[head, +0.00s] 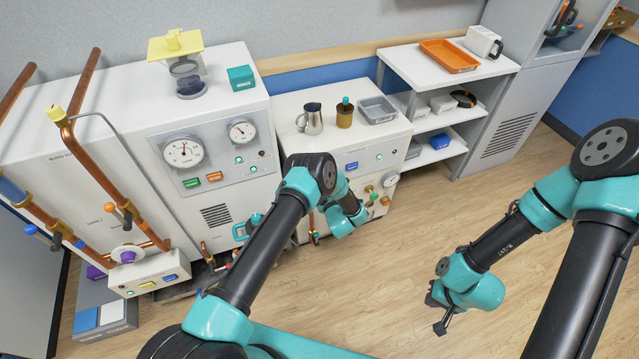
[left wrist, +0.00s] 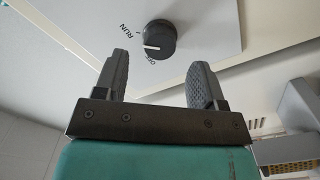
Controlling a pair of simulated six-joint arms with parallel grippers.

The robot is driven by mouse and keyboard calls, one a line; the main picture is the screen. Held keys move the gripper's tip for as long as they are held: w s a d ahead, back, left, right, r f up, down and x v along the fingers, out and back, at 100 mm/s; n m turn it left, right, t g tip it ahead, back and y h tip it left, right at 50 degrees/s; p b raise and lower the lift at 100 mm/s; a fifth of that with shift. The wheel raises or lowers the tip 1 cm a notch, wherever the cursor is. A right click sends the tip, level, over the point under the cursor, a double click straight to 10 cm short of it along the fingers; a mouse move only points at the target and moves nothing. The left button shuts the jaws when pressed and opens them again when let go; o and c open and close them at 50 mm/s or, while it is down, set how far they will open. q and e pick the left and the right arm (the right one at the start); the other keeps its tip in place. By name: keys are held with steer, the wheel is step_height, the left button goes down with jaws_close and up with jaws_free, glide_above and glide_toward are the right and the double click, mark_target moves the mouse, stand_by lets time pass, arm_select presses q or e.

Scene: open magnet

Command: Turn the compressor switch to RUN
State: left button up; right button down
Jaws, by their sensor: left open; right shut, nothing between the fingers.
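The compressor switch (left wrist: 160,38) is a round black knob on a pale grey plate in the left wrist view. The labels RUN and OFF are printed at its left and lower left. Its white pointer line faces left, nearer the OFF print. My left gripper (left wrist: 160,60) is open, with its two dark fingers apart below the knob in that picture and nothing between them. In the head view my left arm reaches to the middle cabinet; its fingers and the knob cannot be made out. My right gripper (head: 437,312) is shut and empty above the floor.
The middle cabinet (head: 375,152) carries a metal jug (head: 312,122), a brown bottle (head: 345,115) and a grey tray (head: 378,111). A large machine (head: 240,205) with gauges and copper pipes stands left. A white shelf unit (head: 405,65) stands right. The wooden floor (head: 400,265) is open.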

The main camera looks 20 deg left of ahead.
arm_select(q)
steer(key=v, duration=1.2)
steer(key=shift+s+d, duration=0.2)
steer(key=shift+s, duration=0.1)
steer(key=shift+a, duration=0.1)
steer(key=s+a+m+g+h, duration=0.35)
steer(key=a+m+h, duration=0.3)
steer(key=h, duration=0.25)
steer(key=s+a+r+m+g+h, duration=0.1)
steer(key=s+r+m+g+h, duration=0.1)
steer(key=s, duration=0.5)
steer(key=s+a+r+m+g+h, duration=0.1)
steer(key=s+r+m+g, duration=0.2)
steer(key=s+g, duration=0.2)
steer(key=s+a+r+m+g+h, duration=0.2)
steer(key=s+r+m+g, duration=0.1)
steer(key=s, duration=0.7)
steer(key=shift+s+r+m+h, duration=0.15)
steer(key=shift+s+m+h, duration=0.15)
steer(key=shift+s+m, duration=0.1)
steer(key=shift+a, duration=0.1)
